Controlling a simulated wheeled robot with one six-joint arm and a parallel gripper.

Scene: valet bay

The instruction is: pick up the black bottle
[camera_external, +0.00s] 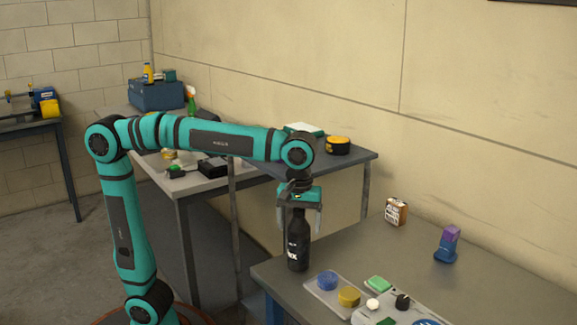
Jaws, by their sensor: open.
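The black bottle (298,246) stands upright near the left back corner of the front table (480,275). It has white lettering on its side. My gripper (299,228) points straight down from above, with its two fingers on either side of the bottle's neck. The fingers are open. I cannot tell whether either finger touches the bottle. The bottle's top is hidden behind the gripper body.
A tray (322,306) with a blue and a yellow round piece lies right of the bottle. A green block (377,284), small box (396,211) and blue-purple item (447,245) stand further right. A back table (345,168) holds several items.

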